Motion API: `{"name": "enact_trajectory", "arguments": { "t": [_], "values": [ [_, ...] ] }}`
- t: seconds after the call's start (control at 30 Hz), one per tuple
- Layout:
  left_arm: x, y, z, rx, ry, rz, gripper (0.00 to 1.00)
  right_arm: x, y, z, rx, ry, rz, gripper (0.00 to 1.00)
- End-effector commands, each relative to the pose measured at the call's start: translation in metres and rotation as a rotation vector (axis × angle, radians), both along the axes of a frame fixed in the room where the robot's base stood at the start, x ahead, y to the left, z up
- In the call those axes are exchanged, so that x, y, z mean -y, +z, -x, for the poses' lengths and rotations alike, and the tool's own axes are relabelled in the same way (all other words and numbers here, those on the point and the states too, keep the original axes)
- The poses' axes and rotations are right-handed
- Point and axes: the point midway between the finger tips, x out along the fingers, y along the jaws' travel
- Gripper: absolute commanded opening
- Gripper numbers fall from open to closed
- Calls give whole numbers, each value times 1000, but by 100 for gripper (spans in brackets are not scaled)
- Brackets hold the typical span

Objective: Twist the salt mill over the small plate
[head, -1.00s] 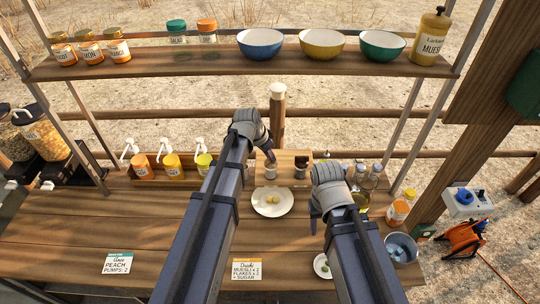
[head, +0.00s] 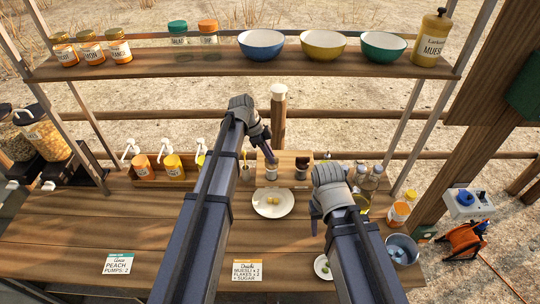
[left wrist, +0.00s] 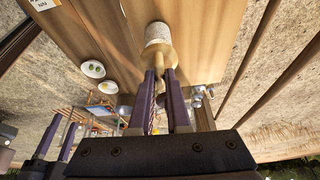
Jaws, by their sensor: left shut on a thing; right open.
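The salt mill shows in the left wrist view as a tan top and a whitish cylinder (left wrist: 158,35). My left gripper (left wrist: 161,76) is shut on its tan end. In the head view my left gripper (head: 270,154) reaches down at the mill (head: 270,172), beside the wooden stand and behind a white plate (head: 273,212). That plate holds pale yellow pieces. A smaller-looking plate (head: 319,270) with a green piece lies at the front, partly hidden by my right arm. My right gripper (head: 317,217) is open above the table's right part; its fingertips are hard to make out.
A dark-topped mill (head: 301,170) stands right of the salt mill. Bottles (head: 375,172) and a metal bucket (head: 402,250) are at the right. Pump bottles (head: 173,168) stand at the left. A shelf (head: 200,63) with bowls spans above.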

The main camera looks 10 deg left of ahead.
Motion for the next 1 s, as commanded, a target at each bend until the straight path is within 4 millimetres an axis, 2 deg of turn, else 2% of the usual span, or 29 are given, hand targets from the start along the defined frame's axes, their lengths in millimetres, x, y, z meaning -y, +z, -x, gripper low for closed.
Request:
{"name": "enact_trajectory", "arguments": {
  "t": [0.3, 0.77, 0.8, 1.0],
  "values": [
    [0, 0, -1, 0, -87, -2, 0, 0, 0, 0, 0, 0, 0, 50],
    [-1, 0, 0, -1, -98, -3, 0, 0, 0, 0, 0, 0, 0, 50],
    [-1, 0, 0, -1, -98, -3, 16, 0, 0, 0, 0, 0, 0, 50],
    [0, 0, 0, 0, -97, -2, 38, 0, 0, 0, 0, 0, 0, 50]
  ]
}}
